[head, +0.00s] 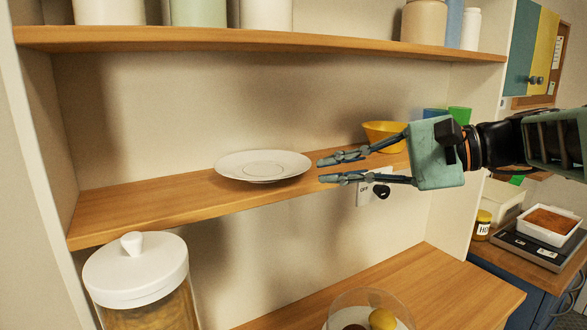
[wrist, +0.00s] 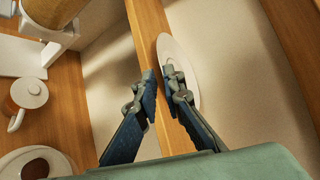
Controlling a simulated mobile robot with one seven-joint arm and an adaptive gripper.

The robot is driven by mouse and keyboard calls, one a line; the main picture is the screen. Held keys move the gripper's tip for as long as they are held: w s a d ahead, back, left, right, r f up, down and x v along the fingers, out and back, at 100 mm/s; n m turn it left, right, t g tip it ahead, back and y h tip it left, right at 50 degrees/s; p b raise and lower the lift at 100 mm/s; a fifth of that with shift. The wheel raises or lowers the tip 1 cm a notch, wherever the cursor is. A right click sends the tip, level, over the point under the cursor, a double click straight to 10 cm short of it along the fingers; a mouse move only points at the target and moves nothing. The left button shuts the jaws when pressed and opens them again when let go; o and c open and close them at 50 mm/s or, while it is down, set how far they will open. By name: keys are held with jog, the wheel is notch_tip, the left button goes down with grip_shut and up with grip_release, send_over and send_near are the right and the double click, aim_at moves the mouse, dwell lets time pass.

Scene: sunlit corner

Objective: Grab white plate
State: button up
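A white plate (head: 262,165) lies flat on the middle wooden shelf (head: 130,207) in the head view. My gripper (head: 320,170) is just right of the plate at about its height, with its two fingers apart, one above the other, pointing left at the rim. The fingers hold nothing. In the wrist view the plate (wrist: 180,72) shows beyond the fingertips, partly covered by the right finger. My gripper (wrist: 160,78) is open there too, its fingertips straddling the shelf edge and plate rim. I cannot tell whether a finger touches the plate.
A yellow bowl (head: 384,134) stands behind my gripper, with green and blue items beside it. White-lidded jar (head: 137,270) stands below at left. The upper shelf (head: 250,40) holds several canisters. The middle shelf is clear left of the plate.

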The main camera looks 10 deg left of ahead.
aim_at(287, 178)
jog(key=p+x, duration=0.1)
jog(key=x, duration=0.7)
jog(key=shift+a+f, duration=0.2)
jog(key=shift+a, duration=0.05)
grip_shut()
jog(key=shift+w+r, duration=0.1)
jog(key=shift+r, duration=0.1)
